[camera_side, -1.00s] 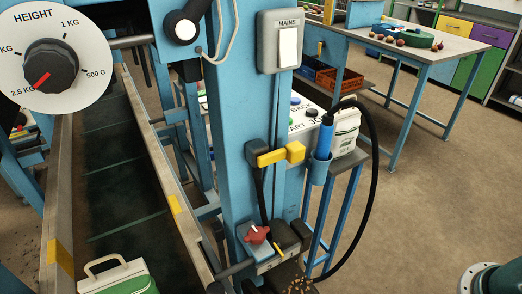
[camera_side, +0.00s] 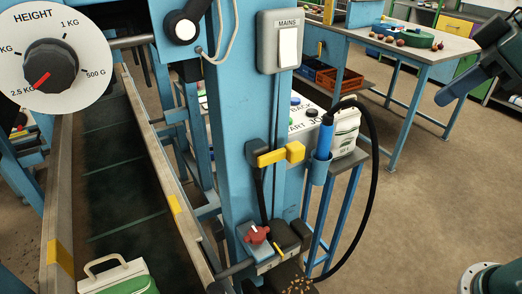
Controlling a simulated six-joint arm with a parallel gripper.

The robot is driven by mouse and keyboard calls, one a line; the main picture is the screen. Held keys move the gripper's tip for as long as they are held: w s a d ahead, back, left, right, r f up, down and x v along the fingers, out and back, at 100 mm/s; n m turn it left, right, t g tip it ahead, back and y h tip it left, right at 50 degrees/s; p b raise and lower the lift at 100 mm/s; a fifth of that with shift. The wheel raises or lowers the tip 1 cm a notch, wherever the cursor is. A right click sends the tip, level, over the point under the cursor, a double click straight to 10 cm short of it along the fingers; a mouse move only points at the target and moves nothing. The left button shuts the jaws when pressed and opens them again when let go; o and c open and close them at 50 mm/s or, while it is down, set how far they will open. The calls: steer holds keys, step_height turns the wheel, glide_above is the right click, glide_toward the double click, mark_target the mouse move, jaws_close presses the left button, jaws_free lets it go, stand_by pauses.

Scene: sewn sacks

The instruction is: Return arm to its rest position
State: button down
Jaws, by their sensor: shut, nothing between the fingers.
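A round green-grey flange of mine (camera_side: 487,277) shows at the lower right corner.
A blue sewing machine frame (camera_side: 240,130) with a mains switch (camera_side: 288,47) and height dial (camera_side: 50,68) fills the left and middle. A green-and-white sack (camera_side: 122,277) stands on the dark conveyor (camera_side: 110,170). A black cable (camera_side: 374,170) loops out right. The floor (camera_side: 440,190) is clear.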

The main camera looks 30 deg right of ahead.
steer(key=s+d+f+m+h, duration=0.2)
steer(key=s+d+f+m, duration=0.2)
steer(key=f, duration=0.5)
steer(key=shift+s+d+f+g, duration=0.2)
steer(key=shift+s+d+g, duration=0.1)
steer(key=shift+s+d, duration=0.6)
